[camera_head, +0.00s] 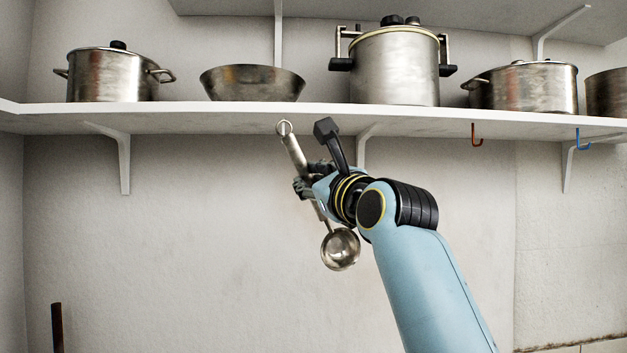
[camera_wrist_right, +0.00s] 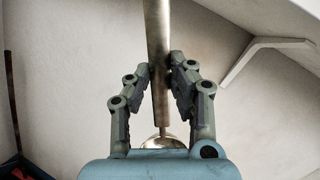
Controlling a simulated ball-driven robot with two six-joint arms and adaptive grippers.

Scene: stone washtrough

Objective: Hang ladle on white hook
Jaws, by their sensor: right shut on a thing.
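The metal ladle (camera_head: 296,153) hangs tilted, its ring end up and to the left and its bowl (camera_head: 340,249) down. My right gripper (camera_head: 309,183) is shut on the ladle's handle, around its middle. In the right wrist view, the handle (camera_wrist_right: 157,45) runs between the two fingers (camera_wrist_right: 160,78), and part of the bowl (camera_wrist_right: 163,143) shows below. The ring end overlaps the shelf's lower front edge in the head view; I cannot tell whether it touches anything. I cannot make out a white hook. My left gripper is not in view.
A white shelf (camera_head: 220,117) runs across, with several metal pots and a bowl (camera_head: 252,83) on it. A brown hook (camera_head: 475,136) and a blue hook (camera_head: 582,141) hang under its right part. White brackets (camera_head: 123,160) stand below it. The wall beneath is mostly clear.

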